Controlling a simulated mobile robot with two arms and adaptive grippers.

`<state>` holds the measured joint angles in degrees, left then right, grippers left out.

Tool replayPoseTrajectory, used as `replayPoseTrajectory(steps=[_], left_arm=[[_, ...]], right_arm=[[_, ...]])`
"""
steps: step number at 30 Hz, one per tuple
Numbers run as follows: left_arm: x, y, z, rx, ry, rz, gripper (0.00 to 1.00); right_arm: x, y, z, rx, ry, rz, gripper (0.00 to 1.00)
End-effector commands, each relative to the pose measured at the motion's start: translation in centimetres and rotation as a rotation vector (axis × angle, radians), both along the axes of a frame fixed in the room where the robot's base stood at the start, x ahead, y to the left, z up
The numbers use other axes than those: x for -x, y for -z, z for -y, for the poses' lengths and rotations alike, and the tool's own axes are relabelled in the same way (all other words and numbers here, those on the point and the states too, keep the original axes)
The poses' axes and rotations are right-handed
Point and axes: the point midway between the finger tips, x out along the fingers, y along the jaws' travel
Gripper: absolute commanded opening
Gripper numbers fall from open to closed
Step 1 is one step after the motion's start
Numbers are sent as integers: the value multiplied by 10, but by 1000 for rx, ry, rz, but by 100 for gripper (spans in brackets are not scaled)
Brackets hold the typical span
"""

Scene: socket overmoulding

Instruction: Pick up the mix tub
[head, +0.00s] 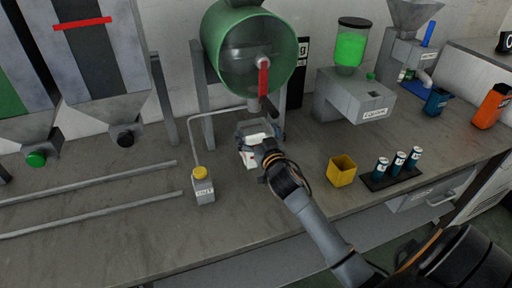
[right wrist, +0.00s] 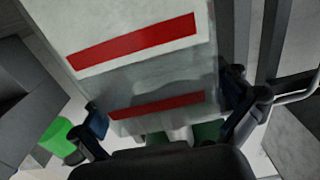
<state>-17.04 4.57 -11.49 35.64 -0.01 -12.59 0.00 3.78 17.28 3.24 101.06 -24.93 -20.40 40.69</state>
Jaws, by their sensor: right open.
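The mix tub (head: 254,127) looks like a grey, see-through box under the drum's outlet at the middle of the bench. In the right wrist view a pale, partly see-through wall with red bands (right wrist: 165,88) stands between the fingers and appears to be the tub. My right gripper (head: 262,133) is open, with one finger on each side of the tub; I cannot tell whether the fingers touch it. My gripper hides part of the tub. My left gripper is not in view.
A green drum (head: 248,50) with a red handle hangs just above. A small yellow-capped bottle (head: 203,186) stands to the left. A yellow cup (head: 342,171) and a dark rack (head: 376,182) of small cans stand right.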

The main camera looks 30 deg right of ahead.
Motion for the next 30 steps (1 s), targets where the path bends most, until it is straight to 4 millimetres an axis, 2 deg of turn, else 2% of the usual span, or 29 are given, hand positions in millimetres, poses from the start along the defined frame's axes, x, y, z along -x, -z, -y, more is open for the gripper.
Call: replayPoseTrajectory(steps=[1, 2, 12, 23, 30], left_arm=[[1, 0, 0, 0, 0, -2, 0], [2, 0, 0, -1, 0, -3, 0], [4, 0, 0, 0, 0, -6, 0], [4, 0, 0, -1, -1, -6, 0], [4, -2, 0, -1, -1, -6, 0]], right_arm=[[0, 0, 0, 0, 0, 0, 100], [0, 0, 0, 0, 0, 0, 94], [0, 0, 0, -1, 0, 0, 25], [0, -6, 0, 0, -1, 5, 23], [0, -31, 0, 1, -2, 8, 23]])
